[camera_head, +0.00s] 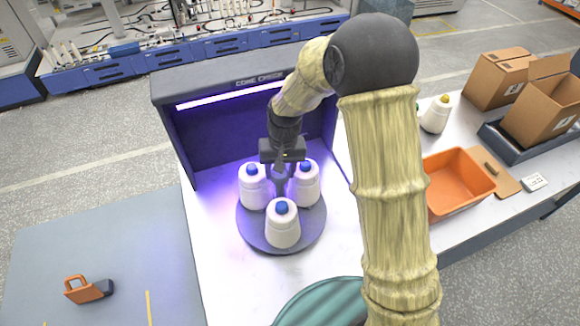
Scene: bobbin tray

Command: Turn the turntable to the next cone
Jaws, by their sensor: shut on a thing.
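The turntable (257,236) is a dark round disc on the white table in front of the dark inspection booth. Three white cones with blue tops stand upright on it: a left cone (253,190), a right cone (307,188) and a front cone (283,228). My gripper (281,178) points down over the turntable's middle, between the left and right cones. It is shut on a grey post or knob at the turntable's centre; its fingertips are small and partly hidden by the cones.
The booth (215,140) has a lit strip and walls around the back of the turntable. An orange bin (458,183), cardboard boxes (541,108) and another cone (436,114) stand to the right. An orange-handled tool (88,290) lies on the grey surface at left.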

